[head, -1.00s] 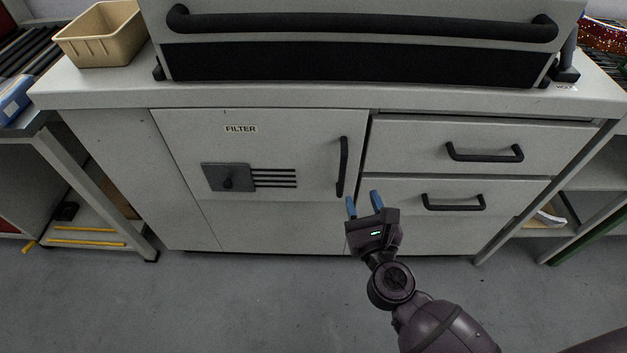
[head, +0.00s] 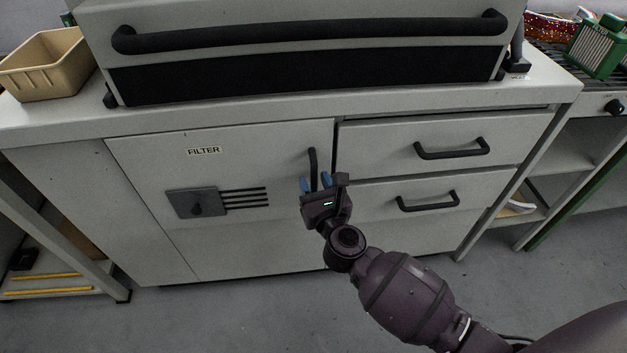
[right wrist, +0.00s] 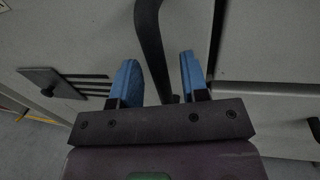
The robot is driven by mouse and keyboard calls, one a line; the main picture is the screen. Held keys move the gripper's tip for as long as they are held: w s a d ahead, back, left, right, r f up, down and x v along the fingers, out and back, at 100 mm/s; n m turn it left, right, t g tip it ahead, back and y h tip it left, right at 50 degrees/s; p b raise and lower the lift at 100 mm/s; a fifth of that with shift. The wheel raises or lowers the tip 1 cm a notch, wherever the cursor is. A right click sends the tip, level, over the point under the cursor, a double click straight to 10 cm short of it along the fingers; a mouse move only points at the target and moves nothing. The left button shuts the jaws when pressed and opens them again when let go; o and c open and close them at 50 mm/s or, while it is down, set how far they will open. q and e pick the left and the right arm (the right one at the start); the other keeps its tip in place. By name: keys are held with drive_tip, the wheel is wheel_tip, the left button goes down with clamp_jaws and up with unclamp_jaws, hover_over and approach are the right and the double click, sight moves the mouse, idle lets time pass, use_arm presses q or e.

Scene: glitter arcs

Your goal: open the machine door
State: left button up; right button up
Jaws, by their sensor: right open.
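The machine door (head: 243,143) is a grey panel labelled FILTER, shut flush with the cabinet front. Its black vertical bar handle (head: 313,163) is near the door's right edge. My right gripper (head: 315,184) is open at the lower part of the handle. In the right wrist view the handle (right wrist: 152,45) stands between the two blue fingers of the gripper (right wrist: 157,75), with gaps at both sides. In the head view the gripper hides the handle's lower end. My left gripper is not in view.
A dark latch plate with a knob (head: 196,203) is on the door's left part. Two drawers with black handles (head: 451,149) are right of the door. The machine hood's long bar (head: 310,30) is above. A tan bin (head: 42,66) stands at the counter's left. Floor in front is clear.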

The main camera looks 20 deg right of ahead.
drive_tip(key=shift+w, duration=0.4)
clamp_jaws()
drive_tip(key=shift+s, duration=0.15)
